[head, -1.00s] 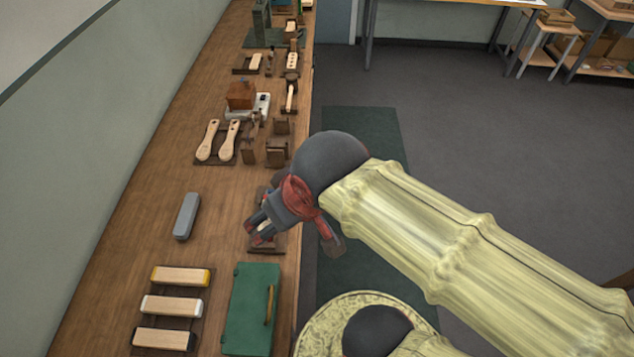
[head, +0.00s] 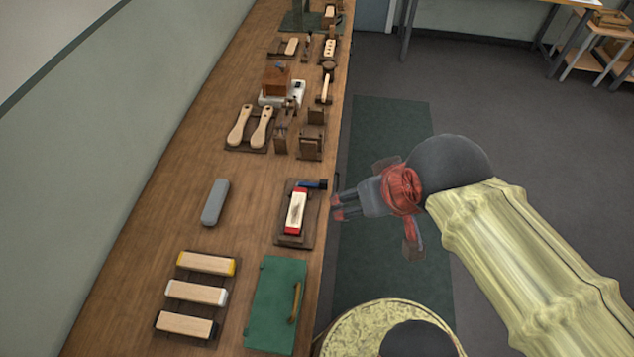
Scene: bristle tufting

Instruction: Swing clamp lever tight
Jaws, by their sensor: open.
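A clamp fixture on a dark brown base (head: 284,241) sits near the bench's right edge. It holds a red-ended block with a pale, bristle-like top (head: 296,212). A blue lever with a dark knob (head: 311,184) lies across the far end of the block, its knob pointing right. I cannot tell how tight it is. My gripper (head: 337,206) is open and empty, just right of the fixture by the bench edge, its fingers pointing left. It is apart from the lever.
A green case (head: 274,311) with a handle lies nearer on the bench. A grey bar (head: 215,202) and several pale blocks (head: 196,293) lie to the left. Wooden paddles (head: 262,127) and small wooden stands (head: 311,142) are farther back. Bare bench surrounds the grey bar.

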